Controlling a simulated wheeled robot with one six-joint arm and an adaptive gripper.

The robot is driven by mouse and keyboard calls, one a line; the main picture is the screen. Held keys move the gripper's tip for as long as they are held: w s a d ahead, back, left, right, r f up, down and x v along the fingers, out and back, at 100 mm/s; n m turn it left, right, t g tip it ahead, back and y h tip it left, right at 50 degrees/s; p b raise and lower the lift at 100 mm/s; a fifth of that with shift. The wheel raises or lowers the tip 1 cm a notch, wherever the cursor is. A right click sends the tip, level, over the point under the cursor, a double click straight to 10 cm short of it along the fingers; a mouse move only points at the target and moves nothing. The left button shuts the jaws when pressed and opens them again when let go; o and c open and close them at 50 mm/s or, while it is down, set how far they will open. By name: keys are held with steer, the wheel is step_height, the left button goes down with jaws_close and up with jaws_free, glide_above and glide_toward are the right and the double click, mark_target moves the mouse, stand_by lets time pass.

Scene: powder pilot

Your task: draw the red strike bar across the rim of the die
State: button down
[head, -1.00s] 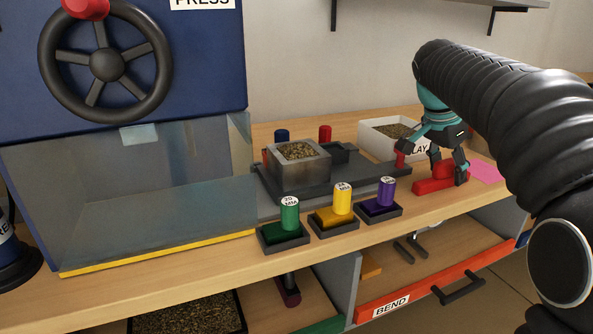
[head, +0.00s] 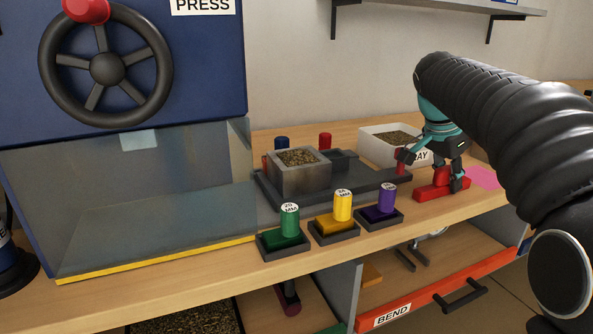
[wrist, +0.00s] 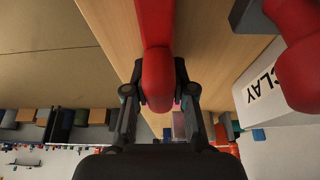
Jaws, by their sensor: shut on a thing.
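The red strike bar (head: 430,192) lies on the wooden bench, right of the die, its upright grip showing between my fingers. My gripper (head: 449,180) points down and is shut on that grip. In the wrist view the bar (wrist: 154,22) runs away from my gripper (wrist: 158,95), with the rounded grip end between the fingertips. The die (head: 299,178) is a grey square block, left of the gripper and apart from the bar. Brown granules fill it, seeming to stand near or above its rim.
A dark plate (head: 345,190) carries the die. A red knob (head: 400,162) stands on the plate's right arm, close to my gripper. A white clay box (head: 375,150) is behind. Green (head: 289,222), yellow (head: 342,206) and purple (head: 386,199) cylinders stand in front. The press (head: 150,60) is left.

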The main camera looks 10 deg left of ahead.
steer(key=shift+r, duration=0.1)
steer(key=shift+r+p, duration=1.2)
steer(key=shift+r, duration=1.25)
